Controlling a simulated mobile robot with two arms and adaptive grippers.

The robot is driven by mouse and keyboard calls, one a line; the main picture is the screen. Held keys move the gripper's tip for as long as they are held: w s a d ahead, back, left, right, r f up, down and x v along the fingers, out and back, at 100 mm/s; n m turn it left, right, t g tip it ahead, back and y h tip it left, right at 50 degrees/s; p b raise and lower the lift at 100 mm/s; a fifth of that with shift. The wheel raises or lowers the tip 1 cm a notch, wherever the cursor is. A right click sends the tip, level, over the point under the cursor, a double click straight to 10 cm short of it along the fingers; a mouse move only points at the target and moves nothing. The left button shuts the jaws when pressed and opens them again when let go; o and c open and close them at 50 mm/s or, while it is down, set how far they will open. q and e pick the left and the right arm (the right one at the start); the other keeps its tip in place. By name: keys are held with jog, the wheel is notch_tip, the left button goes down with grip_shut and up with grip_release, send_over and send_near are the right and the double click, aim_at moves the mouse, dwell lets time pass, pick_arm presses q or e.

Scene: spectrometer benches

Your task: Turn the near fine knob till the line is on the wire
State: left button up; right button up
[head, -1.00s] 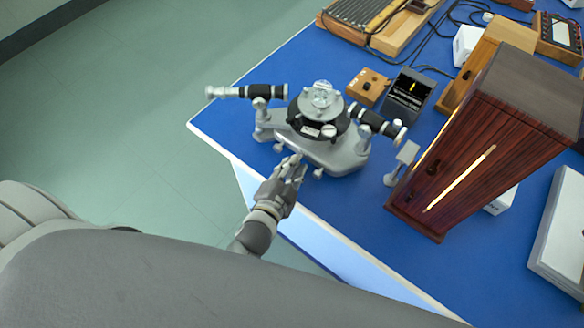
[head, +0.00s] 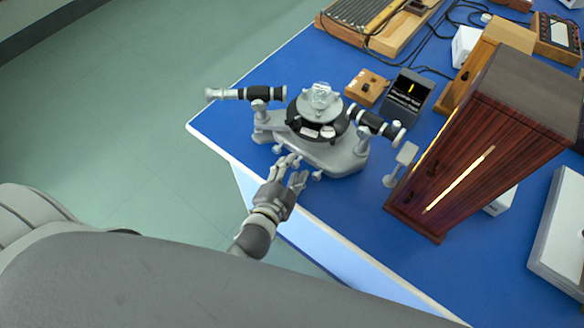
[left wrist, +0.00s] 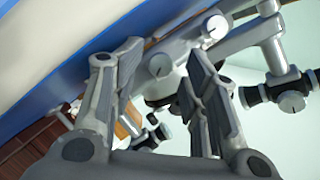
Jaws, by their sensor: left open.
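The grey spectrometer (head: 345,155) stands at the table's near left corner, with a glass prism (head: 321,92) on its round stage and two black-and-silver tubes. Small silver knobs stick out low on its near side, one left (head: 278,148) and one right (head: 316,174) of my left gripper (head: 293,168). The gripper is open at that near side. In the left wrist view, a round silver knob (left wrist: 160,65) shows between and beyond the open fingers (left wrist: 158,85), apparently untouched.
A tall reddish wooden box (head: 480,150) with a glowing slit stands to the right, with a small grey stand (head: 400,165) beside it. A small wooden block (head: 367,87) sits behind the spectrometer. Blue table (head: 340,220) is bare in front.

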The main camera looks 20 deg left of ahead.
pick_arm(q)
jog(key=v, duration=0.7)
jog(key=shift+s, duration=0.3)
jog(key=shift+r, duration=0.15)
